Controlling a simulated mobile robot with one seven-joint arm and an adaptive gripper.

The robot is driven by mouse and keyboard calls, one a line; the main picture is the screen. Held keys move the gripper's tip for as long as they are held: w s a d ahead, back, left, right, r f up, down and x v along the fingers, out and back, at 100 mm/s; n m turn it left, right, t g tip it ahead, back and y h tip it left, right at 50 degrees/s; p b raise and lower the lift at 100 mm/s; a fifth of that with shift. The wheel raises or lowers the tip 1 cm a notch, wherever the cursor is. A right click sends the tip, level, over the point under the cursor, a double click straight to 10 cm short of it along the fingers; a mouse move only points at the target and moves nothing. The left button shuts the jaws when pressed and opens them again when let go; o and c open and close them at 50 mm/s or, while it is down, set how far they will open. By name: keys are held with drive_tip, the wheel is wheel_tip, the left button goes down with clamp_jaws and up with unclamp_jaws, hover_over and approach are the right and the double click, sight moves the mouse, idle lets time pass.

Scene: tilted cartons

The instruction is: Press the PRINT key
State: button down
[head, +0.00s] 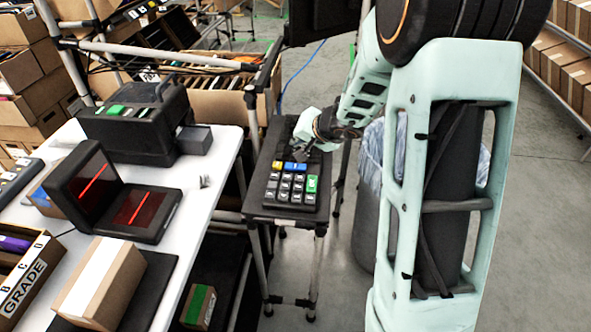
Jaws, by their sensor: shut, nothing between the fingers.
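A black keypad (271,194) lies on a small dark stand beside the white table. It has rows of dark and white keys, a yellow key (279,165), a blue key (290,167) and a tall green key (312,184) at its right side. The lettering is too small to read, so I cannot tell which key is PRINT. My gripper (304,160) is shut and empty, over the upper part of the keypad, near the blue key. Whether the fingertips touch a key cannot be told. The gripper hides part of the upper keys.
The white table (214,172) at left holds a black printer-like machine (140,125), a scanner with red lines (105,195) and a carton (100,285) on a dark pad. A grey bin (368,225) stands right of the stand. Metal poles rise behind the stand.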

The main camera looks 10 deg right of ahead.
drive_tip(key=b, duration=0.3)
hover_over(297, 167)
wheel_tip(297, 167, down, 4)
drive_tip(key=shift+f, duration=0.2)
drive_tip(key=shift+f+b, duration=0.75)
drive_tip(key=shift+b, duration=0.25)
drive_tip(key=shift+f+b, duration=0.25)
drive_tip(key=shift+b, duration=0.15)
drive_tip(key=shift+f+b, duration=0.2)
drive_tip(key=shift+b, duration=0.2)
drive_tip(key=shift+s+f+b, duration=0.1)
drive_tip(key=shift+f+b, duration=0.3)
drive_tip(key=shift+b, duration=0.2)
idle(0.7)
drive_tip(key=shift+r+p, duration=0.5)
drive_tip(key=shift+r, duration=0.35)
drive_tip(key=shift+r+p, duration=1.75)
drive_tip(key=shift+r, duration=0.75)
